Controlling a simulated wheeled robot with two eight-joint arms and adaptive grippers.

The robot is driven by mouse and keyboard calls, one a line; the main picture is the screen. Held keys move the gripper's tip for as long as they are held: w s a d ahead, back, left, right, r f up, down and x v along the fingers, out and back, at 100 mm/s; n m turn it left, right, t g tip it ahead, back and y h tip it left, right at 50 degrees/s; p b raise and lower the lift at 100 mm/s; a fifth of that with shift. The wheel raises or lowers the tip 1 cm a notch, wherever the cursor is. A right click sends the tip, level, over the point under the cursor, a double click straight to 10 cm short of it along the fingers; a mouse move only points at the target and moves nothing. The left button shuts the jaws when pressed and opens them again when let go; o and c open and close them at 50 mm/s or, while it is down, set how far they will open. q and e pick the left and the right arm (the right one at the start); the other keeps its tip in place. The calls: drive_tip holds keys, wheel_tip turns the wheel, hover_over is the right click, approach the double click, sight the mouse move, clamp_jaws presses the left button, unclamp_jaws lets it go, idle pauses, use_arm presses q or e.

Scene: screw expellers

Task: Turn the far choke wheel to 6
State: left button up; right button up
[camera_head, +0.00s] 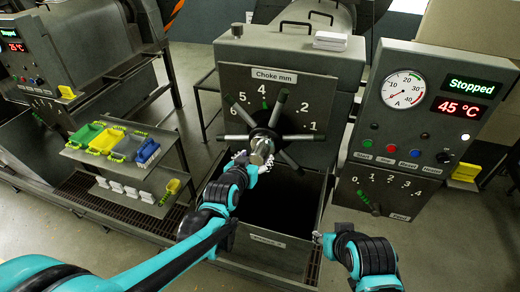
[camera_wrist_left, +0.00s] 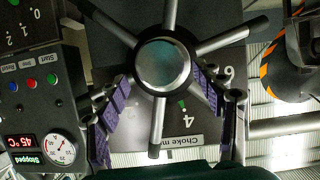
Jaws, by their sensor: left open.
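The choke wheel (camera_head: 262,140) has several metal spokes with dark grips around a round hub, on a grey panel marked "Choke mm". Its numbers run in an arc; a green pointer mark (camera_head: 264,104) stands just under the 4. In the left wrist view the hub (camera_wrist_left: 165,66) fills the middle, and the 6 and 4 show upside down. My left gripper (camera_head: 254,162) is open in front of the hub, its purple-padded fingers (camera_wrist_left: 162,88) on either side of it and between spokes. Contact cannot be told. My right gripper (camera_head: 318,238) is low right, away from the wheel, its fingers unclear.
A control panel (camera_head: 408,125) with a gauge, "Stopped" and 45 °C displays stands right of the wheel. Below the wheel is an open dark bin (camera_head: 268,240). A shelf (camera_head: 90,160) with coloured trays stands left, near another machine (camera_head: 85,40).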

sight(264, 144)
use_arm(q)
drive_tip(key=x, duration=0.4)
drive_tip(key=shift+w+f, duration=0.1)
drive_tip(key=shift+w, duration=0.1)
drive_tip(key=shift+w+d+f, duration=0.1)
drive_tip(key=shift+w+f, duration=0.05)
drive_tip(key=shift+w, duration=0.15)
clamp_jaws()
